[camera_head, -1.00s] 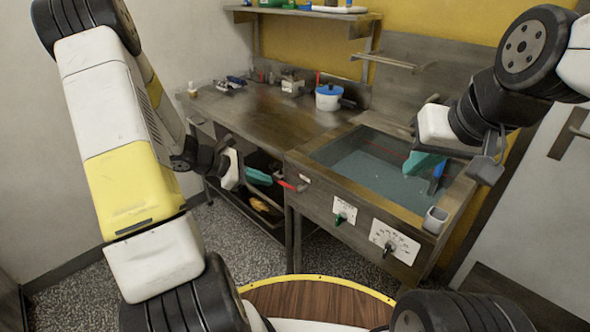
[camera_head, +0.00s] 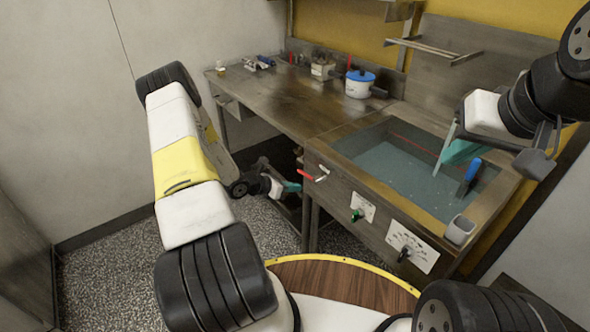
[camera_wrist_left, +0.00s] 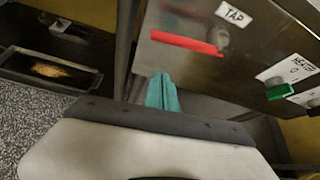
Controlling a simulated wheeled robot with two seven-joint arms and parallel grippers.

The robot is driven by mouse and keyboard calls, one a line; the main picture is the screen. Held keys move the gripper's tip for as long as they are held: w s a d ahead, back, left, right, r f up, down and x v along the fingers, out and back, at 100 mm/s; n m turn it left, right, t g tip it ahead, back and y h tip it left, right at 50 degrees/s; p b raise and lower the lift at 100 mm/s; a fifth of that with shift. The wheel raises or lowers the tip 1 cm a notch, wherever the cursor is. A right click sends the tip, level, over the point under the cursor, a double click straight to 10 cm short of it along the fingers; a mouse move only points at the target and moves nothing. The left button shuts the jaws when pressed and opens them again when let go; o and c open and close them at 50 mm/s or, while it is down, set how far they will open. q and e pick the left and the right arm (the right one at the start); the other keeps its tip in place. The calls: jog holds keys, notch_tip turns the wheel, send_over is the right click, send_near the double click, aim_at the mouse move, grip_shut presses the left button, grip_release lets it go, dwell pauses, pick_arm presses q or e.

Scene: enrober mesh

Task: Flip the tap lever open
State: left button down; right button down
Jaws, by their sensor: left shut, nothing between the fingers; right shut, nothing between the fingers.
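The tap lever is a red bar (camera_wrist_left: 185,42) on the metal front panel, beside a label reading TAP (camera_wrist_left: 233,14). It lies nearly level in the left wrist view and also shows in the head view (camera_head: 305,174). My left gripper (camera_head: 291,186) has teal fingers, shut and empty. In the left wrist view its fingertips (camera_wrist_left: 162,78) are below the red lever, apart from it in the picture. My right gripper (camera_head: 442,158) is shut over the basin at the right, its teal fingers partly hidden.
A basin (camera_head: 345,152) of grey-blue liquid sits in the counter. A green knob (camera_head: 357,215) and a dark dial (camera_head: 405,252) are on the panel to the right of the lever. A shelf with a dark tray (camera_wrist_left: 98,82) is below the counter. A blue-lidded pot (camera_head: 360,84) stands behind.

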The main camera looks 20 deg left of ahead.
pick_arm(q)
jog(key=r, duration=0.1)
jog(key=w+r, duration=0.1)
jog(key=r, duration=0.1)
jog(key=shift+w+d+r, duration=0.2)
jog(key=shift+w+d, duration=0.1)
